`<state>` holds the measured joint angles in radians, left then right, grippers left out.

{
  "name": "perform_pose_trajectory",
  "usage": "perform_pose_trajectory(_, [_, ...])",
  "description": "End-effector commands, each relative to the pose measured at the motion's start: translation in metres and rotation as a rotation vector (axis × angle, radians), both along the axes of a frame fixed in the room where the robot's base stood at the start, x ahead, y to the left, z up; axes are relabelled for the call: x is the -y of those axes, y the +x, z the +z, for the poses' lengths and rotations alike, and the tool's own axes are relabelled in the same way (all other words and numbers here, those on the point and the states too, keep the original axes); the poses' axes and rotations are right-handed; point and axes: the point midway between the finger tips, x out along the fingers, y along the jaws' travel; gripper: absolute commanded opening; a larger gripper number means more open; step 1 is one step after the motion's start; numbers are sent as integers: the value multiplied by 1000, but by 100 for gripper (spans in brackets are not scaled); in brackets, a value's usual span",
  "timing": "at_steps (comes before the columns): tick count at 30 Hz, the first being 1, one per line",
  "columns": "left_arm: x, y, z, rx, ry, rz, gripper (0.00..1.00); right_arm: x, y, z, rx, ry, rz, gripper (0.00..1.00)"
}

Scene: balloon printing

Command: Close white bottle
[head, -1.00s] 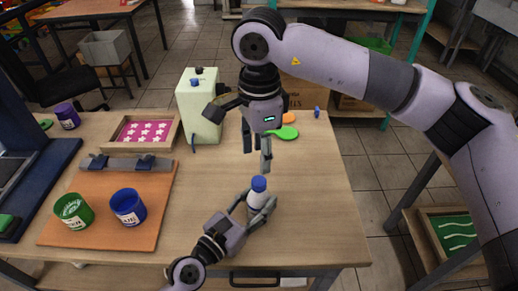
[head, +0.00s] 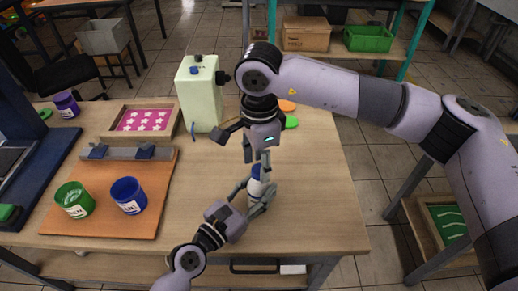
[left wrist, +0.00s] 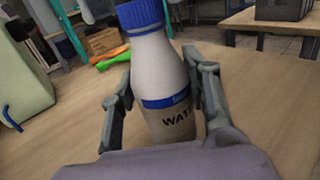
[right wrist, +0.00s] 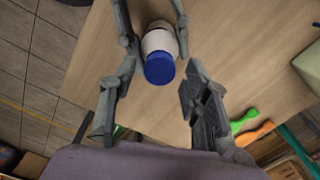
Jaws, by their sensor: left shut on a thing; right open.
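A white bottle (left wrist: 163,85) with a blue cap (left wrist: 140,16) stands on the wooden table, with a blue label band and lettering. My left gripper (head: 258,194) is shut on the bottle's body, one finger on each side. The cap is seated on the bottle's top; whether it is screwed tight cannot be told. My right gripper (right wrist: 155,95) is open above the bottle and points down. The blue cap (right wrist: 159,68) lies between its fingers in the right wrist view, with space on both sides. In the head view the right fingers partly hide the cap.
A pale green container (head: 201,95) stands behind the bottle. Green and orange paddles (right wrist: 246,124) lie near the table's far edge. Green (head: 74,199) and blue (head: 129,195) paint pots stand on an orange board at the left. The table right of the bottle is clear.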

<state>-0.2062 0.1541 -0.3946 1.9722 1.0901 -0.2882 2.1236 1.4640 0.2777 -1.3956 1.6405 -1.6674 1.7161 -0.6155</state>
Motion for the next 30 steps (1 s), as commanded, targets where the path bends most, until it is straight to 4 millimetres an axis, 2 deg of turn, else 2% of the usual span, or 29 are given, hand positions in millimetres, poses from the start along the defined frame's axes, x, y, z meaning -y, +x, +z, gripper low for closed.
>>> perform_pose_trajectory(4, [0,0,-1,-1,2,0,0,0,0,-8,-1,0,1,43])
perform_pose_trajectory(12, [0,0,-1,-1,2,0,0,0,0,-8,0,0,1,43])
perform_pose_trajectory(30, [0,0,-1,-1,2,0,0,0,0,-8,0,0,1,3])
